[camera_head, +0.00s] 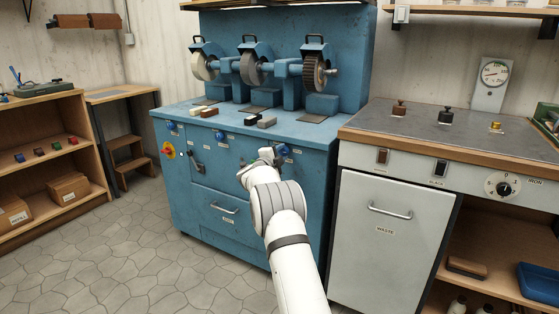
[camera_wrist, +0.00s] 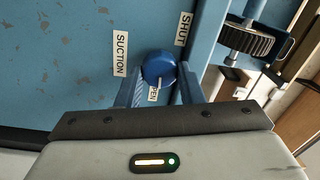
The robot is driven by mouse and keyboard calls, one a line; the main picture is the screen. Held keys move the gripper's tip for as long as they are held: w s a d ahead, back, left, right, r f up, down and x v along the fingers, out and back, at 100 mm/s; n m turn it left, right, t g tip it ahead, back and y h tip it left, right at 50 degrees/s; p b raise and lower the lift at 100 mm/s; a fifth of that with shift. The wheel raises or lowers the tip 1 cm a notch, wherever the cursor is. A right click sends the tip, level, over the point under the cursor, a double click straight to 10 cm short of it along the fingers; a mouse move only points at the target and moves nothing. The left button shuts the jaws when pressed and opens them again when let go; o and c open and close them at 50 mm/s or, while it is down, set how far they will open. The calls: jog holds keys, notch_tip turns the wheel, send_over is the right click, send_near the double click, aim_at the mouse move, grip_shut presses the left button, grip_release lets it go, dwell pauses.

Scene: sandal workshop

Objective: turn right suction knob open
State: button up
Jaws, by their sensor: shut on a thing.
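The right suction knob (camera_wrist: 158,66) is a round blue knob on the blue machine's front panel, seen between my fingers in the wrist view. A small pale mark shows on its lower edge, on the side of the partly hidden OPEN label (camera_wrist: 154,94). The SHUT label (camera_wrist: 184,28) is up and right of it, and the SUCTION label (camera_wrist: 121,53) is to the left. My gripper (camera_wrist: 158,86) is shut on the knob, one finger on each side. In the head view the knob (camera_head: 283,149) shows just beside my gripper (camera_head: 268,157) at the panel's right.
The blue grinding machine (camera_head: 230,170) carries several wheels and loose blocks on top. Two more blue knobs, one in the middle (camera_head: 220,136) and one at left (camera_head: 169,125), sit on its panel. A white waste cabinet (camera_head: 385,250) stands close on the right. Floor at left is clear.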

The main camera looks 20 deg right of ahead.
jog(key=shift+s+d+r+m+b, duration=0.1)
jog(key=shift+d+r+m+b, duration=0.2)
jog(key=shift+m, duration=0.4)
jog(key=shift+f, duration=0.1)
jog(key=o, duration=1)
jog(key=shift+a+f, duration=0.1)
jog(key=shift+f, duration=0.05)
jog(key=shift+a, duration=0.1)
jog(key=shift+a, duration=0.2)
jog(key=p+v, duration=0.1)
jog(key=v, duration=0.6)
jog(key=shift+s, duration=0.2)
jog(key=shift+a, duration=0.1)
